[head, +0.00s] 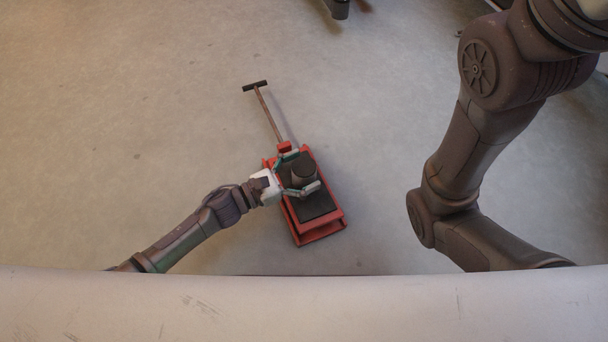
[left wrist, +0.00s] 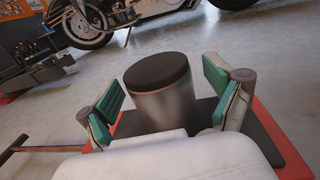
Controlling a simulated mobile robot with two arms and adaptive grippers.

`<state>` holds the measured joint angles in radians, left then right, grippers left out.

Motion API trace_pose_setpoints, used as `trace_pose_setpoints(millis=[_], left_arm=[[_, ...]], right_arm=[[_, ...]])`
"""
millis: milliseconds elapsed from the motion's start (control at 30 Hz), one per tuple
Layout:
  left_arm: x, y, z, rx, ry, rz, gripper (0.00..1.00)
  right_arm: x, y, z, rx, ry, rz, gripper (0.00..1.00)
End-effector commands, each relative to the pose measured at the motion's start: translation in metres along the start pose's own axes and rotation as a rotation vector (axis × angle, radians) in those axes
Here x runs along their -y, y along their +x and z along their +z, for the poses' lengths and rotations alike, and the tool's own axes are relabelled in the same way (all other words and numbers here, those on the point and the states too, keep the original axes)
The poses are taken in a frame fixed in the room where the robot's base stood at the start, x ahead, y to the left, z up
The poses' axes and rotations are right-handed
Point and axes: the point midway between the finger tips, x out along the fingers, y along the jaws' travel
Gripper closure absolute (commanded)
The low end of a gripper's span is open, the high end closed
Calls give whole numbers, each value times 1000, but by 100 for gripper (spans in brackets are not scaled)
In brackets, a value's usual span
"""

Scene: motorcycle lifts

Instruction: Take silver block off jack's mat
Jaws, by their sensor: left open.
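A red jack (head: 318,232) with a black mat (head: 315,206) on top stands on the floor. The silver block (head: 304,174) is a round, silver-sided piece with a dark top and stands upright on the mat. It also shows in the left wrist view (left wrist: 165,100). My left gripper (head: 306,174) is open, with one finger on each side of the block. In the left wrist view the green finger pads (left wrist: 160,92) flank the block, with a gap visible at the right pad; contact at the left is unclear. The right gripper is out of view.
The jack's long handle (head: 267,112) reaches up and away across the floor. A motorcycle (left wrist: 100,20) stands in the background of the left wrist view. The concrete floor around the jack is clear. My right arm is at the right.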

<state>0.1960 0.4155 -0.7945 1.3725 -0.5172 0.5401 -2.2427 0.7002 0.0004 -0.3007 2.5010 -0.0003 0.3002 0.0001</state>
Motion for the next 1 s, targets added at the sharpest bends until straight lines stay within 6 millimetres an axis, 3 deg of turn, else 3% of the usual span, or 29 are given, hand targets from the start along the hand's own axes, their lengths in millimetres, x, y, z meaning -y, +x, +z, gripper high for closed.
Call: trace_pose_setpoints(millis=[67,500,833,1000], left_arm=[[0,0,0,0,0,0,12],[0,-1,0,0,0,0,85],[-2,0,4,1,1,0,86],[-11,-1,16,2,2,1,86]], right_arm=[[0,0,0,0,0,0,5],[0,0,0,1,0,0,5],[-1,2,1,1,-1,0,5],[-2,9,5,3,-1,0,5]])
